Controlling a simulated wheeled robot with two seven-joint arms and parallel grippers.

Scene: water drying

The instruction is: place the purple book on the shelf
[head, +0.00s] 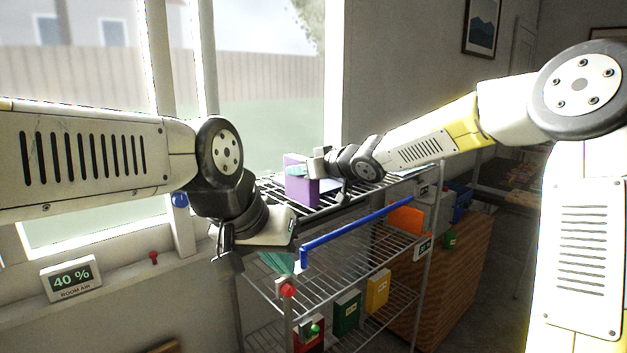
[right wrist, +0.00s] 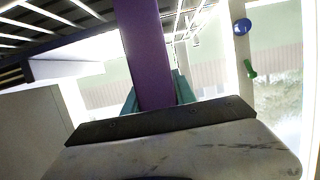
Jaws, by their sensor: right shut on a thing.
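The purple book (head: 301,182) is upright at the far left end of the wire rack's top shelf (head: 345,208). I cannot tell whether its lower edge touches the wires. My right gripper (head: 298,171) is shut on the book from the right. In the right wrist view the purple book (right wrist: 147,55) stands between the teal finger pads (right wrist: 157,98). My left gripper (head: 278,262) hangs at the front left of the rack, apart from the book. Its teal finger part shows, but its opening is not clear.
A blue rail (head: 345,236) runs along the rack's front side. Green (head: 347,314) and yellow (head: 377,290) books stand on a lower shelf. An orange item (head: 406,219) lies farther right. The window sill with a 40 % room air display (head: 72,278) is at left.

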